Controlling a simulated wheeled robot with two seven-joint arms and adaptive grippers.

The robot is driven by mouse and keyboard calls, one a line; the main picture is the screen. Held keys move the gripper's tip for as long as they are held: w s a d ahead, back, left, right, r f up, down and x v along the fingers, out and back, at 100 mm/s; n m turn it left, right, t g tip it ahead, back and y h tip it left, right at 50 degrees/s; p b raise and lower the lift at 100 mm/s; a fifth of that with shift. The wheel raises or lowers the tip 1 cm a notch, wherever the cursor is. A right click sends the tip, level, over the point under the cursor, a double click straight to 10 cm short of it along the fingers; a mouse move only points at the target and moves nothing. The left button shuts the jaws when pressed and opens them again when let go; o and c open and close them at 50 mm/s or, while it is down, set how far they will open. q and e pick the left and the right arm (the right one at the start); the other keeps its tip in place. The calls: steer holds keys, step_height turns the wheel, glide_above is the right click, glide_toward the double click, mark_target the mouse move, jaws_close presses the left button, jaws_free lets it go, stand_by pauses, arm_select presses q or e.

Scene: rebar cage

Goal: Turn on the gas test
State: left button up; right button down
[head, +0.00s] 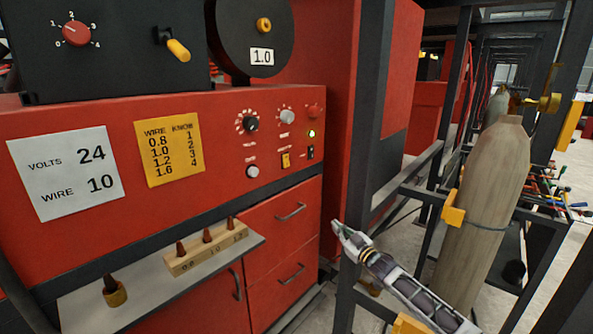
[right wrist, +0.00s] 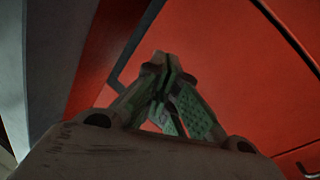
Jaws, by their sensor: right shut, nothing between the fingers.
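The red welding machine's front (head: 222,115) carries a control panel at its right end. The labels are too small to read, so I cannot tell which control is the gas test. My right gripper (head: 340,228) is shut and empty, below and right of the panel, apart from it. In the right wrist view its closed fingers (right wrist: 160,62) point toward a red surface. My left gripper is out of view.
A dark upright post (head: 366,130) stands just right of the machine, close to my right gripper. A shelf (head: 150,285) with wooden-block tips juts out below the machine.

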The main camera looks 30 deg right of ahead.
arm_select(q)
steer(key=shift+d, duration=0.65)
arm_select(e)
steer(key=s+a+r+t+y, duration=0.2)
steer(key=a+r, duration=0.3)
steer(key=r, duration=0.4)
steer(key=s+a+r+t+y, duration=0.2)
steer(key=a+r+y, duration=0.3)
steer(key=r, duration=0.5)
steer(key=shift+s+a+t, duration=0.2)
steer(key=shift+a+t, duration=0.15)
steer(key=shift+t, duration=0.45)
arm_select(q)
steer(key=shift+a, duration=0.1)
